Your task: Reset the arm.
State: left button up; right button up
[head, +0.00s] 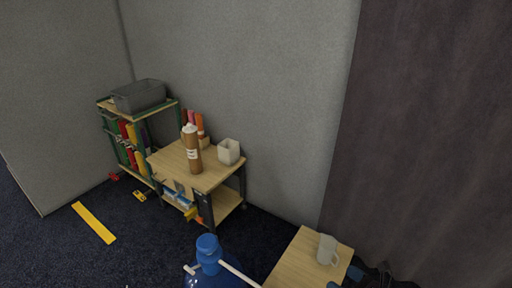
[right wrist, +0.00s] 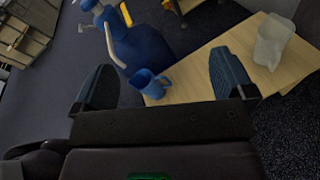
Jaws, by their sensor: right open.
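My right gripper (right wrist: 163,68) is open in the right wrist view, with its two dark blue fingers wide apart and nothing held between them. In the head view, only parts of this gripper (head: 346,278) show at the bottom edge, beside the near wooden table (head: 292,262). The same table shows in the right wrist view (right wrist: 205,85), below and beyond the fingers. My left gripper is in neither view.
A pale mug (head: 327,250) stands on the near table. A small blue cup (right wrist: 148,82) shows between the fingers, apart from them. A big blue bottle (head: 208,262) stands left of the table. A wooden cart (head: 210,175) and a shelf (head: 140,130) stand farther back.

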notch_tip(320, 180, up, 8)
jog(key=s+m+t+h+p, duration=0.2)
jog(key=m+h, duration=0.4)
jog(key=m, duration=2)
pick_arm(q)
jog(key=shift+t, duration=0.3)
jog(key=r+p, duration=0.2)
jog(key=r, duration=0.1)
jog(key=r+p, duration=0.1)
jog(key=p, duration=0.1)
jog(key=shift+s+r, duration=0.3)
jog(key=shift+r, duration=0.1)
pick_arm(e)
jog(key=s+d+r+m+g+h, duration=0.1)
jog(key=s+m, duration=0.5)
jog(key=s, duration=0.6)
jog(key=s+d+r+m+g+h, duration=0.1)
jog(key=s+m+g+h, duration=0.1)
jog(key=s+m, duration=0.5)
jog(key=s+h, duration=0.1)
jog(key=s, duration=0.4)
jog(key=shift+s+r+m, duration=0.15)
jog(key=shift+r+m, duration=0.15)
